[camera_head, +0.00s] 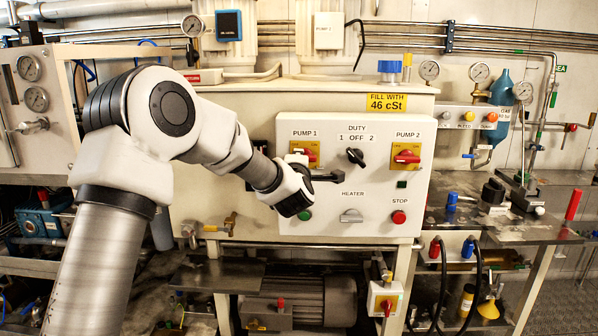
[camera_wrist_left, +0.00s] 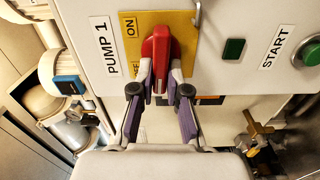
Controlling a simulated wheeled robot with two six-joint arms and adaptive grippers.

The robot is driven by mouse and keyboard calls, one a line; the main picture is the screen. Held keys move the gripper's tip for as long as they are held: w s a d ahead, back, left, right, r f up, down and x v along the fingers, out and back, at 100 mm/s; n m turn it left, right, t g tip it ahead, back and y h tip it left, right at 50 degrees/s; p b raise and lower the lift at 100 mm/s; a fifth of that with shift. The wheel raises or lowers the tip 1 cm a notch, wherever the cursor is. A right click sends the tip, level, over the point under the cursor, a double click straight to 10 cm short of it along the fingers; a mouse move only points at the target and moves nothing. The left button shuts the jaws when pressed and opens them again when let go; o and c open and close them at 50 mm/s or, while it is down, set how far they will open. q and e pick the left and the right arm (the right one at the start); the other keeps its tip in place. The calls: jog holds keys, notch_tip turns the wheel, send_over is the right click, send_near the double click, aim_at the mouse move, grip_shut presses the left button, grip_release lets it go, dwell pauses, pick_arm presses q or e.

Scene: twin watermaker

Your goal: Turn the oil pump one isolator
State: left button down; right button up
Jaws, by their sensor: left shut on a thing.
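The oil pump one isolator is a red rotary handle (camera_head: 306,153) on a yellow plate under the PUMP 1 label, at the upper left of the white control panel (camera_head: 375,215). In the left wrist view the red handle (camera_wrist_left: 161,50) stands nearly along the picture's vertical, with an ON mark on the yellow plate (camera_wrist_left: 184,30) beside it. My left gripper (camera_wrist_left: 161,78) has its fingertips closed on the two sides of the handle's lower end. In the head view my left wrist partly hides the fingers and the panel below the isolator. My right gripper is not in view.
The panel also carries the duty selector (camera_head: 356,156), the pump 2 isolator (camera_head: 407,157), the heater switch (camera_head: 351,216) and the red stop button (camera_head: 398,217). A green start button (camera_head: 305,215) sits close to my left wrist. A workbench (camera_head: 500,230) stands right.

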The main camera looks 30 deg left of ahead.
pick_arm(q)
jog(key=shift+f+n+b, duration=0.3)
jog(key=shift+n+b, duration=0.1)
jog(key=c, duration=1.2)
grip_release()
jog(key=shift+s, duration=0.1)
jog(key=shift+o, duration=0.2)
jog(key=shift+s+a+r, duration=0.1)
jog(key=shift+r, duration=0.05)
jog(key=v, duration=1.2)
